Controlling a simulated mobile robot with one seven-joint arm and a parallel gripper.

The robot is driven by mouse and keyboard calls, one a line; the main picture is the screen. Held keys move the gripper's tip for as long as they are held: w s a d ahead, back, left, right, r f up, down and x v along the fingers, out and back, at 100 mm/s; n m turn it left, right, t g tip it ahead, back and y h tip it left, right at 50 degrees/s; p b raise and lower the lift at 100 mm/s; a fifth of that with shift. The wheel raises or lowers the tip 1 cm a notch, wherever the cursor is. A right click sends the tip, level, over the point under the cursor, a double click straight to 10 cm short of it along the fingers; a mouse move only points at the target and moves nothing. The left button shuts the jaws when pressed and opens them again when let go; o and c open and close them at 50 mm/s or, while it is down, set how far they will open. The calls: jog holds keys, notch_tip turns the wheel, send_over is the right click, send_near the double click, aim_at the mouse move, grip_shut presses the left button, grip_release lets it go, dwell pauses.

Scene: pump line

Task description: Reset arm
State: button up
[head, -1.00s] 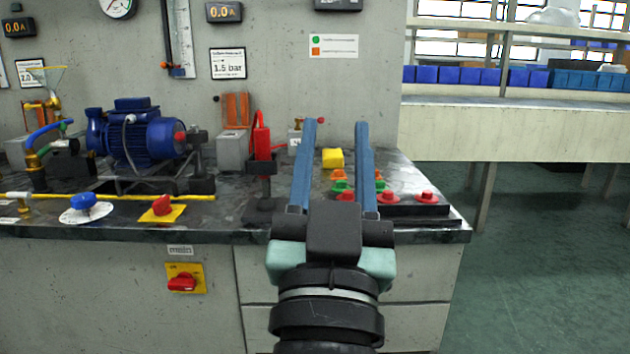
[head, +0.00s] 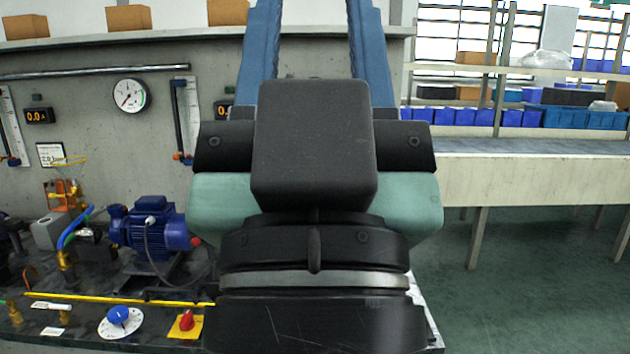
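My gripper (head: 312,30) is raised close to the head camera and fills the middle of the view. Its two blue fingers stand well apart and point up and away. The finger tips are cut off by the top edge of the picture. I see nothing between the visible parts of the fingers. My gripper and wrist hide the right part of the pump bench.
The blue pump motor (head: 150,226), a blue knob (head: 118,316) and a red switch on a yellow plate (head: 186,323) are on the bench at left. A pressure gauge (head: 128,95) hangs on the wall. Shelves with blue bins (head: 470,117) stand at right above open green floor (head: 530,280).

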notch_tip(320, 180, up, 15)
jog(key=p, duration=1.2)
jog(key=shift+f, duration=0.15)
jog(key=shift+c, duration=0.3)
